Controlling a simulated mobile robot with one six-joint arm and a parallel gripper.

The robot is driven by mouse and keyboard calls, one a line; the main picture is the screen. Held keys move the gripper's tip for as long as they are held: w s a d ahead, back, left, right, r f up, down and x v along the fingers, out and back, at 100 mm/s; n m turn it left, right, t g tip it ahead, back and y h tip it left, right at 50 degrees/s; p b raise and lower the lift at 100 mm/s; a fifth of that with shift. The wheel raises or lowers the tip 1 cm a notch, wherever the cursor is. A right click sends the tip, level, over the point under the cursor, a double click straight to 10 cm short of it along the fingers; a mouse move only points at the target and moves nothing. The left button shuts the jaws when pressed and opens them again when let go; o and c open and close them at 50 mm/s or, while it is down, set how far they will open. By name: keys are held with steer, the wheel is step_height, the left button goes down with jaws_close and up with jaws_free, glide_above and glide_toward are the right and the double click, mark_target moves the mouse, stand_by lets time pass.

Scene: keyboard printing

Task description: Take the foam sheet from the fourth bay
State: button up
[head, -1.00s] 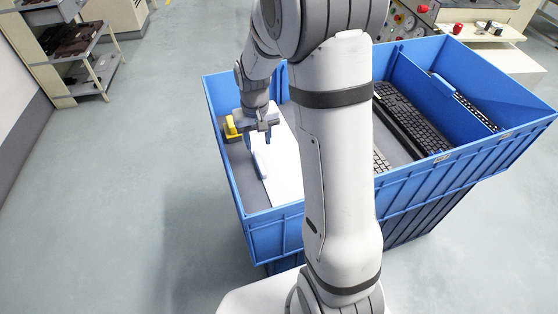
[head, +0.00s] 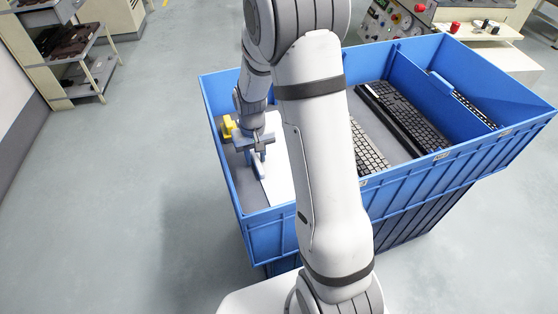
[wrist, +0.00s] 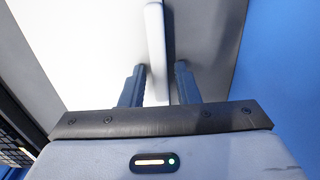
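The white foam sheet (head: 279,185) lies in the leftmost bay of the blue crate (head: 270,222); my arm hides its right part. In the wrist view the sheet (wrist: 95,45) has a pale raised strip (wrist: 155,45) along its right side. My gripper (head: 259,160) is down in this bay, over the sheet's left side. In the wrist view my gripper (wrist: 160,72) is open, its fingers apart on either side of the strip. The left finger is close to the strip and a dark gap shows at the right finger. I cannot tell whether either touches it.
A yellow object (head: 228,127) is in the same bay behind my gripper. Dark keyboards (head: 405,118) and a pale keyboard (head: 368,150) lie in bays to the right. Blue crate walls stand close around my gripper; the wall at left is near.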

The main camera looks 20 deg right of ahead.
jaws_close()
step_height(320, 180, up, 28)
steer(key=p, duration=0.3)
steer(key=shift+p, duration=0.4)
stand_by(0.3)
steer(key=shift+c, duration=1.6)
jaws_free()
jaws_close()
